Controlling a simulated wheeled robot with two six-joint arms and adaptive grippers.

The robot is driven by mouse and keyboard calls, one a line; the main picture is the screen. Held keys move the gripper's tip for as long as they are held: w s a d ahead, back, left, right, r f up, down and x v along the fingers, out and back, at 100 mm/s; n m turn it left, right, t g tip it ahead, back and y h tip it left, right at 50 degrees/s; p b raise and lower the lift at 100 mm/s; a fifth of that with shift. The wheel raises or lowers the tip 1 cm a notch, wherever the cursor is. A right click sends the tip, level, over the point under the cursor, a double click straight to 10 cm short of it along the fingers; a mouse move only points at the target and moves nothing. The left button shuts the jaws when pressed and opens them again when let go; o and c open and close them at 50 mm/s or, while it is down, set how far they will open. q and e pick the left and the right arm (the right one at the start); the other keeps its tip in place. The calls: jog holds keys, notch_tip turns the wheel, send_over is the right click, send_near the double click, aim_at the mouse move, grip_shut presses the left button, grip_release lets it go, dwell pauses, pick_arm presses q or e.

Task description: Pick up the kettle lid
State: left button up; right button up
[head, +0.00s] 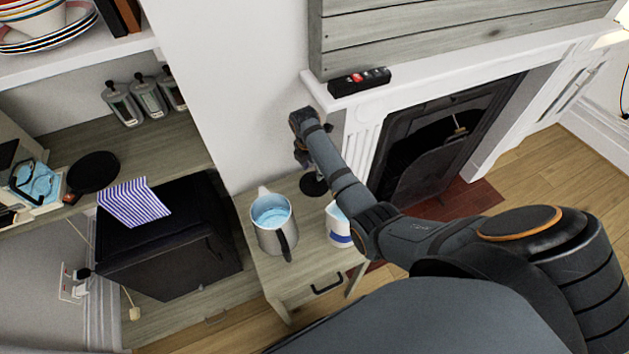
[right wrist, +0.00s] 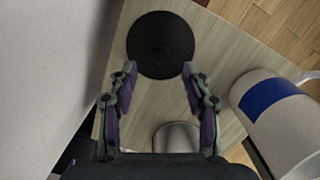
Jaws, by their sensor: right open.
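The kettle lid, a round black disc (head: 314,185), lies flat on the back of the small wooden table. It also shows in the right wrist view (right wrist: 160,44), at the top middle. The open kettle (head: 272,238), steel with a dark handle and light blue inside, stands on the same table, nearer and left of the lid. My right gripper (head: 303,160) is above the lid, partly hidden by its own wrist. In the right wrist view its open, empty fingers (right wrist: 159,78) are apart, with the lid between and beyond their tips. My left gripper is not in view.
A white and blue container (head: 339,226) stands on the table (head: 300,272) right of the kettle, close to my right arm. The wall is just left of the lid, the fireplace (head: 430,140) to its right. A shelf (head: 170,145) holds bottles and another black disc (head: 93,172).

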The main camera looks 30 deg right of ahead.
aim_at(314, 177)
jog(key=shift+w+d+f, duration=0.1)
jog(key=shift+f, duration=0.2)
jog(key=f, duration=0.4)
jog(key=shift+d+f, duration=0.3)
jog(key=shift+f, duration=0.25)
jog(key=shift+c, duration=1.1)
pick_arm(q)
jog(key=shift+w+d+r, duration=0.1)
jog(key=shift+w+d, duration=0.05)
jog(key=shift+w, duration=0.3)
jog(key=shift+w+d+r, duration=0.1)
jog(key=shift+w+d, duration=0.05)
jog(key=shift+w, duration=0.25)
pick_arm(e)
grip_shut()
